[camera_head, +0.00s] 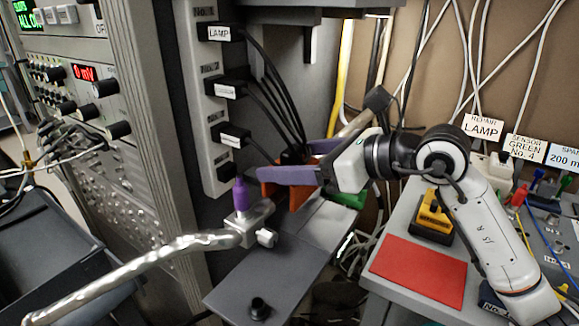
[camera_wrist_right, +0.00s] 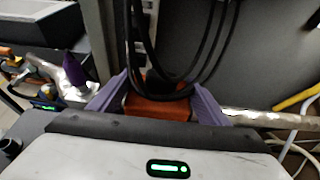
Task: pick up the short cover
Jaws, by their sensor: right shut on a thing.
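My right gripper (camera_head: 284,164) has purple fingers and is shut on an orange piece (camera_head: 299,196), which I take to be the short cover. It is beside the grey panel with the power sockets, above the grey shelf. In the right wrist view the orange block (camera_wrist_right: 158,107) sits between the two purple fingers (camera_wrist_right: 155,92), with black cables hanging in front of or against it. The near finger hides part of it in the head view. I cannot tell whether it touches the shelf. My left gripper is not in view.
A metal fitting with a purple cap (camera_head: 240,194) and a silver hose stands just left of my right gripper. Black cables (camera_head: 270,95) hang close by. The grey shelf (camera_head: 262,268) has a black knob. A side table holds a red mat (camera_head: 418,272) and a yellow device (camera_head: 434,213).

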